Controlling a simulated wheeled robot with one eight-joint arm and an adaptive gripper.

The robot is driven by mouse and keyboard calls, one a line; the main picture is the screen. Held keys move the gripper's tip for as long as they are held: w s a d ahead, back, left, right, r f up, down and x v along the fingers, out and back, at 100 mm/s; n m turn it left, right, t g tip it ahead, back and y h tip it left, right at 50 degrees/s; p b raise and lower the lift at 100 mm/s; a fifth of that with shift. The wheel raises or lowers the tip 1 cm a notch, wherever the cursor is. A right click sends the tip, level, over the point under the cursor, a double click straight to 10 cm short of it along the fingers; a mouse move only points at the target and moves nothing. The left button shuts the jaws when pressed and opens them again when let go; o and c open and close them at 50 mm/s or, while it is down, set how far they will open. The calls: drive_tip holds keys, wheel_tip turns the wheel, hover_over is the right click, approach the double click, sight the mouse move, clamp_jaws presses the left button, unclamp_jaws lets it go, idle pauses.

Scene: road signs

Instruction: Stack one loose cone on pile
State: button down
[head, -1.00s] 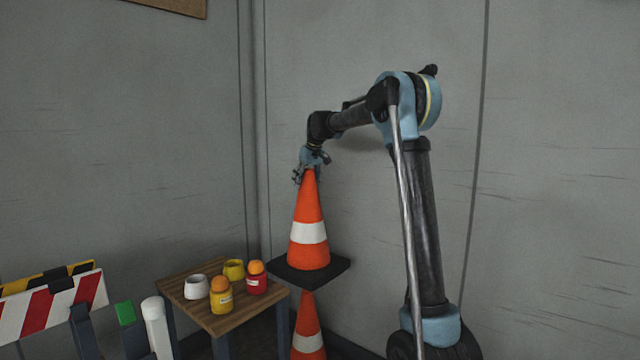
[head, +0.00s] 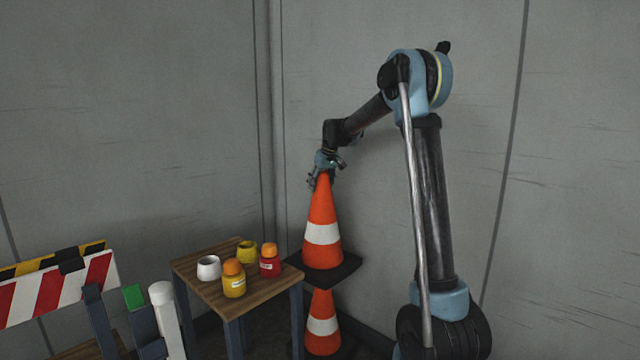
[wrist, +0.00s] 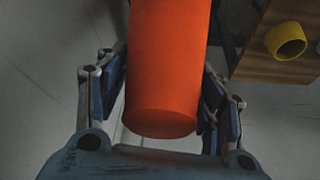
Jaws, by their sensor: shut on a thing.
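An orange cone (head: 322,205) with a white band and a black square base is upright in my gripper (head: 323,172). My gripper is shut on its tip from above. In the wrist view my gripper's fingers (wrist: 160,100) lie on both sides of the orange cone top (wrist: 160,70). A second orange and white cone (head: 322,335) stands directly below the held one. The held cone's base hides the lower cone's tip, so I cannot tell whether the two touch. The foot of the lower cone is partly visible near the floor.
A striped barrier (head: 60,285) is at far left. Grey walls meet close behind.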

drive_tip(key=shift+s+f, duration=0.15)
drive_tip(key=shift+f, duration=21.2)
drive_tip(key=shift+c, duration=1.8)
unclamp_jaws()
